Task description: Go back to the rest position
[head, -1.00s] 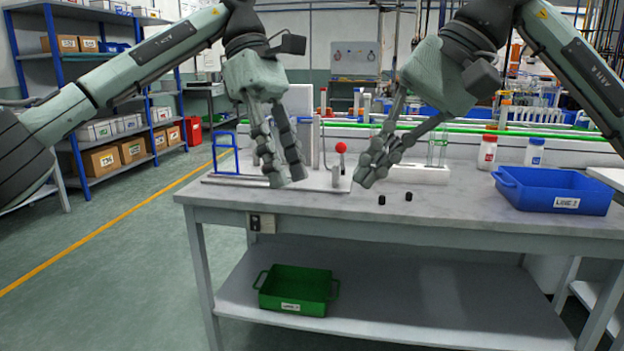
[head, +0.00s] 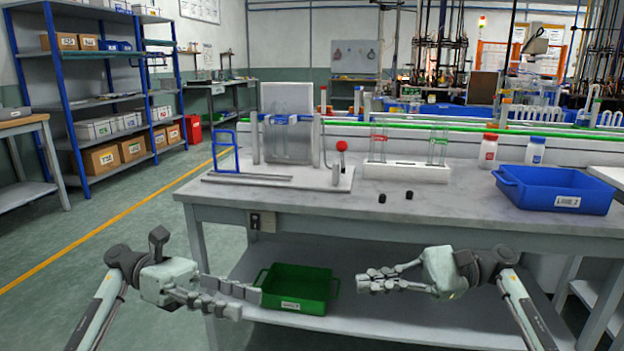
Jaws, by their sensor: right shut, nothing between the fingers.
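My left gripper (head: 248,302) is low in front of the bench at the lower left, pointing right, with its fingers apart and nothing between them. My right gripper (head: 365,281) is low in front of the bench at the lower middle, pointing left, shut and empty. Both are below the level of the bench top (head: 450,209). The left fingertips overlap the left edge of the green bin (head: 297,288) in the picture; I cannot tell the depth between them.
On the bench stand a frame fixture with a red-knobbed lever (head: 341,147), a white rack (head: 405,172) with glass tubes, two black caps (head: 382,198), two white bottles (head: 488,152) and a blue bin (head: 555,190). Shelving (head: 75,105) stands left; the floor between is clear.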

